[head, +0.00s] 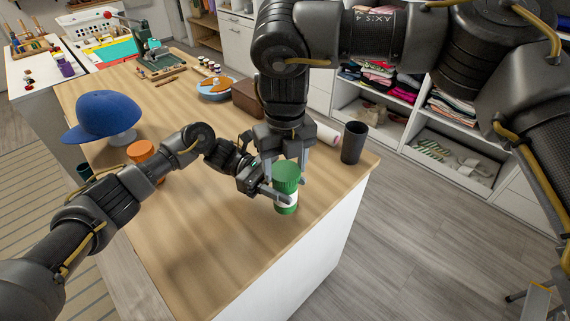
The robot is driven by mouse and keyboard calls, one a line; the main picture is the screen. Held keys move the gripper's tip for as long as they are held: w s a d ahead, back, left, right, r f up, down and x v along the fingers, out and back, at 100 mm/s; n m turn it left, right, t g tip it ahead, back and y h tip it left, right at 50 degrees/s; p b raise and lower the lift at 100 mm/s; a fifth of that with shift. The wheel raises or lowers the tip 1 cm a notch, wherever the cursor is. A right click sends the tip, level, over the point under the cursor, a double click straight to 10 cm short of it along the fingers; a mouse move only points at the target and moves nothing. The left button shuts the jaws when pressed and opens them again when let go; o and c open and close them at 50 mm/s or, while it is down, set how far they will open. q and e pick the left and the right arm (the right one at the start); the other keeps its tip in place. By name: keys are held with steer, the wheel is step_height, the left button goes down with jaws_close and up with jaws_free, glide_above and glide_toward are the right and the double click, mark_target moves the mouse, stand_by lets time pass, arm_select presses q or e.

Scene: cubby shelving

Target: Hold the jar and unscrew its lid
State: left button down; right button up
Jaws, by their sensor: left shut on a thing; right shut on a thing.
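The jar (285,203) stands upright on the wooden table near its right edge. It is green with a white label band. Its wide green ridged lid (286,176) is on top of it. My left gripper (277,197) comes in from the left and is shut on the jar's body. My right gripper (286,169) reaches down from above and behind, with its fingers on either side of the lid, and is shut on it. The far side of the jar and the exact finger contacts are partly hidden.
A dark cup (353,142) stands to the right, near the table edge. A brown box (248,97) and a blue bowl (214,90) are behind. A blue cap (103,115) and an orange item (141,151) are at left. The front tabletop (215,235) is clear.

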steer(key=n, duration=1.7)
steer(key=shift+n, duration=0.4)
steer(key=shift+r, duration=0.25)
steer(key=shift+r, duration=0.9)
steer(key=shift+r, duration=0.1)
